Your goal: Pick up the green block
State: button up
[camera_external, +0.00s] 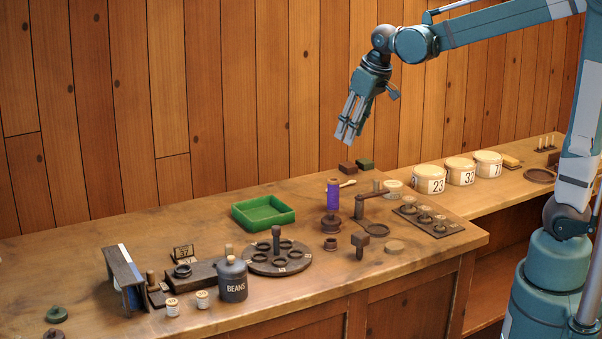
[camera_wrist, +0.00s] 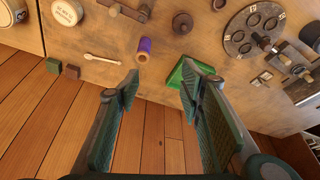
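The small dark green block (camera_external: 365,163) lies at the back of the bench near the wall, beside a dark reddish-brown block (camera_external: 347,168). In the wrist view the green block (camera_wrist: 53,65) is at the left, with the brown block (camera_wrist: 72,71) just to its right. My gripper (camera_external: 345,139) hangs in the air above the bench, its fingers pointing down. In the wrist view its fingers (camera_wrist: 160,85) are spread apart with nothing between them, and the green block is well to their left.
A green tray (camera_external: 243,222) stands left of the blocks. A purple-wrapped spool (camera_external: 333,190) stands upright in front of them, with a wooden spoon (camera_external: 348,184) near it. Round numbered tubs (camera_external: 429,186) stand to the right. The plank wall is close behind.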

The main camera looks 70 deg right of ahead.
jog(key=w+d+f+m+g+p, duration=0.15)
jog(key=w+d, duration=0.35)
jog(key=d, duration=0.7)
jog(key=m+g+y+p, duration=0.1)
jog(key=m+g+p, duration=0.1)
jog(key=m+p, duration=0.3)
send_near(364, 161)
jog(key=shift+w+a+f+n+p, duration=0.1)
jog(key=shift+w+a+n+p, duration=0.15)
jog(key=shift+n+p, duration=0.4)
jog(key=shift+s+d+f, duration=0.15)
jog(key=shift+d+f, duration=0.25)
jog(key=shift+d, duration=0.15)
jog(key=shift+f, duration=0.1)
jog(key=shift+f, duration=1.15)
jog(key=shift+f, duration=0.15)
